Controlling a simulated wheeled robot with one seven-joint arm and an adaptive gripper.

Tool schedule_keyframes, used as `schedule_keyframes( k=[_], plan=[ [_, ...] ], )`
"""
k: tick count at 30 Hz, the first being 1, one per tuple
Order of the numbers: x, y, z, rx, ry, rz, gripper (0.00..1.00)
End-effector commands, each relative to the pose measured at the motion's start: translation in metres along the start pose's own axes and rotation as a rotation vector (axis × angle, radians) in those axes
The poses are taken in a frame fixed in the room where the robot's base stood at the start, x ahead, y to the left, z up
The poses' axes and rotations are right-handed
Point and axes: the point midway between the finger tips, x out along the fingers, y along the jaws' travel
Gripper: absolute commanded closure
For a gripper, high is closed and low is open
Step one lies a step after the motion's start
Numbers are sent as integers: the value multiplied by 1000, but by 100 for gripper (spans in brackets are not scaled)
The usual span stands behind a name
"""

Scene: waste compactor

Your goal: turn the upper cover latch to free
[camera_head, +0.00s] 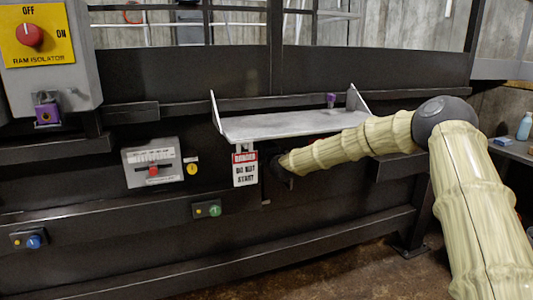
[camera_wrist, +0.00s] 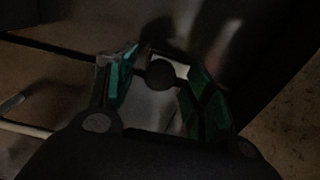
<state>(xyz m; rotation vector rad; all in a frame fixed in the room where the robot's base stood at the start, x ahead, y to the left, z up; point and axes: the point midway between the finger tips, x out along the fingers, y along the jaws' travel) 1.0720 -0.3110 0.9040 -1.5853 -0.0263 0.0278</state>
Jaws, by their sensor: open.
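My gripper shows in the wrist view (camera_wrist: 163,70) with its two green-padded fingers apart. A dark round knob (camera_wrist: 160,74) is between the fingertips, in front of a paler plate; it may be the upper cover latch, but the view is too dark to be sure. No finger clearly touches it. In the head view my gripper (camera_head: 280,167) is a dark shape against the black machine front, under the grey shelf (camera_head: 270,127). My arm and the shadow there hide any latch, so its turn position cannot be read.
A red-and-white danger tag (camera_head: 245,169) hangs just left of my gripper. A purple item (camera_head: 331,100) stands on the shelf. A control box (camera_head: 153,163), a green button (camera_head: 214,210) and the yellow ram isolator panel (camera_head: 36,37) are further left. A side table (camera_head: 512,150) is at right.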

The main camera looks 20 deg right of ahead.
Motion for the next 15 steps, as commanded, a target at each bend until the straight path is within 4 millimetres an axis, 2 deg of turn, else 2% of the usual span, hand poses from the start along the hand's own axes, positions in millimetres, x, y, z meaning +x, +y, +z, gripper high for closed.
schedule_keyframes(
  k=[9,15],
  plan=[
    [-56,0,0,2,-1,1,48],
    [-83,0,0,2,-2,1,48]
  ],
)
